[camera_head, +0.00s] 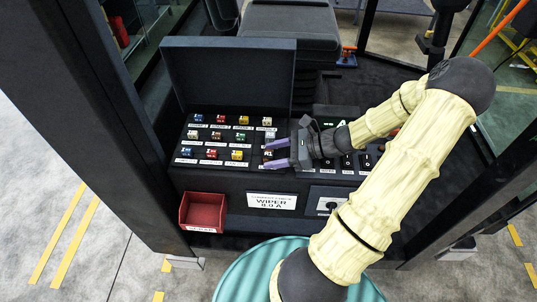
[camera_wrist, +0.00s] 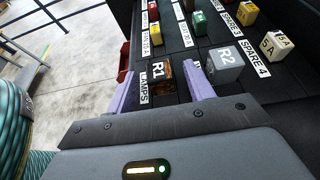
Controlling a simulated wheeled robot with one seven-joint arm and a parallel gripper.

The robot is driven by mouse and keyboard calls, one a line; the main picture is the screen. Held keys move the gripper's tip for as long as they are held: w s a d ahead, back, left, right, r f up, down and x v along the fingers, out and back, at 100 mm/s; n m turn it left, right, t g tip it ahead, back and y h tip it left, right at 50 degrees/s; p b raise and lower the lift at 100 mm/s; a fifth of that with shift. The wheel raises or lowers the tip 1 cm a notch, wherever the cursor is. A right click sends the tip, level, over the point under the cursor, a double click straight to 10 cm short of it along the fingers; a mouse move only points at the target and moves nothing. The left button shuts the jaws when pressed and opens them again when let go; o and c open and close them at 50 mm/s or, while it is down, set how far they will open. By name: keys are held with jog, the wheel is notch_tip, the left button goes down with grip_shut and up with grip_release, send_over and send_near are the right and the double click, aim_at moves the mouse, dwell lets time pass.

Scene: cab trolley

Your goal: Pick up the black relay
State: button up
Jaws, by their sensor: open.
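The black relay (camera_wrist: 158,69), marked R1, sits in the panel above a LAMPS label. My gripper (camera_wrist: 157,78) is open, with one purple finger on each side of the relay. I cannot tell whether either finger touches it. In the head view my gripper (camera_head: 266,155) reaches in from the right over the panel, and the relay (camera_head: 268,154) shows small between the fingers. A grey relay (camera_wrist: 225,60), marked R2, stands just right of the right finger in the wrist view.
Several coloured fuses, such as a yellow one (camera_head: 237,155), stand in rows left of my gripper on the fuse panel (camera_head: 185,171). An upright dark lid (camera_head: 228,75) stands behind. A red bin (camera_head: 203,211) hangs at the front left.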

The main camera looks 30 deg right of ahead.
jog(key=shift+w+a+f, duration=0.1)
jog(key=shift+a, duration=0.05)
jog(key=shift+c, duration=0.2)
jog(key=c, duration=1)
notch_tip(320, 180, up, 10)
jog(key=shift+r+b, duration=0.1)
jog(key=shift+b, duration=0.65)
